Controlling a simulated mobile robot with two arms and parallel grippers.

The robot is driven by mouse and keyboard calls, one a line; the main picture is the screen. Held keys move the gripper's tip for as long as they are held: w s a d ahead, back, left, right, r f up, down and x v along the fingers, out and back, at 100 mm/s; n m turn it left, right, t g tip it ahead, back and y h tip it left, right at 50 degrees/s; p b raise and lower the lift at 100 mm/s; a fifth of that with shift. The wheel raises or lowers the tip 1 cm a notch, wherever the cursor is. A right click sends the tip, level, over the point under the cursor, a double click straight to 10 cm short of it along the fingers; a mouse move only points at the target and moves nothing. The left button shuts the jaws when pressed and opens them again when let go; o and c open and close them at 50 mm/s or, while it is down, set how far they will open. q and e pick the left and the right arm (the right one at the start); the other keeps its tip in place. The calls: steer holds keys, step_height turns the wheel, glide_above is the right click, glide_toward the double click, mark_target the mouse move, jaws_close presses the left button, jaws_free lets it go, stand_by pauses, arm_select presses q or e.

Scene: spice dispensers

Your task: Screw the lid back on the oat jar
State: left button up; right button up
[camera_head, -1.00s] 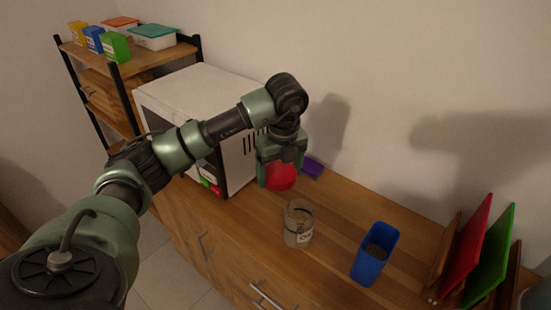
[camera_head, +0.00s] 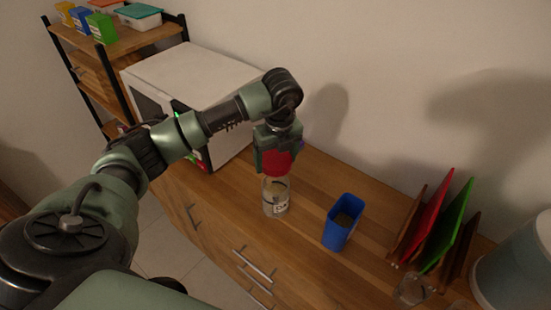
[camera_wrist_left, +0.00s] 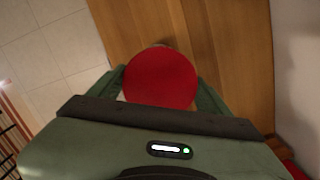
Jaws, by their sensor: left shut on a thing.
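My left gripper (camera_head: 276,160) is shut on the red lid (camera_head: 277,163) and holds it at the top of the oat jar. The lid also shows in the left wrist view (camera_wrist_left: 160,78) as a round red disc between the fingers. The oat jar (camera_head: 275,198) is clear glass with a white label and stands upright on the wooden counter. The lid hides most of the jar in the wrist view, and I cannot tell whether lid and rim are touching. My right gripper is not in view.
A blue open container (camera_head: 342,224) stands right of the jar. Red (camera_head: 427,214) and green (camera_head: 452,226) boards stand in a rack further right. A white microwave (camera_head: 190,90) is at the left, behind my arm. Counter (camera_head: 305,240) in front of the blue container is clear.

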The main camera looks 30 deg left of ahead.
mark_target(276, 196)
arm_select(q)
steer(key=shift+f+b, duration=0.45)
steer(key=shift+f, duration=0.3)
step_height(276, 196, down, 4)
steer(key=b, duration=0.3)
steer(key=shift+f, duration=0.2)
steer(key=shift+f+b, duration=0.8)
steer(key=shift+b, duration=0.05)
